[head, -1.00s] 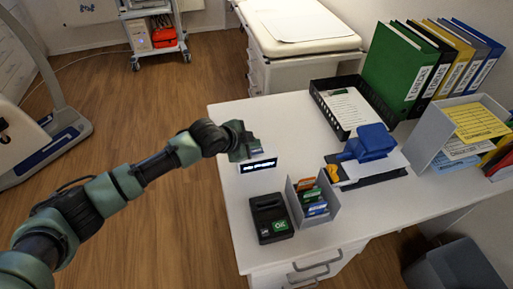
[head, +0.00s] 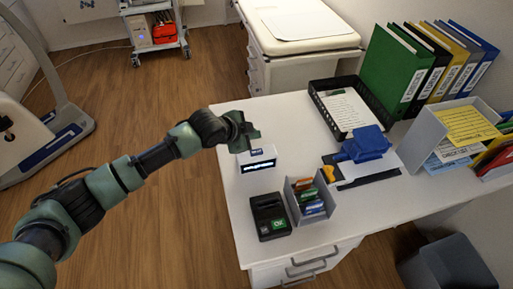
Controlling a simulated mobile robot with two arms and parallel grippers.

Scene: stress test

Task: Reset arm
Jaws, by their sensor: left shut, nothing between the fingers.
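My left arm reaches in from the left in the head view. Its gripper (head: 246,137) is over the left edge of the white desk (head: 235,206). The gripper is shut and empty, just behind and above a small white box with a dark lit display (head: 257,160). I cannot tell whether it touches that box. My right gripper is not in view.
A black terminal (head: 269,217) and a grey card holder (head: 322,204) stand at the desk's front. A blue device (head: 364,144), a black tray (head: 326,85) and upright binders (head: 392,68) are further right. Open wooden floor (head: 160,225) lies left of the desk.

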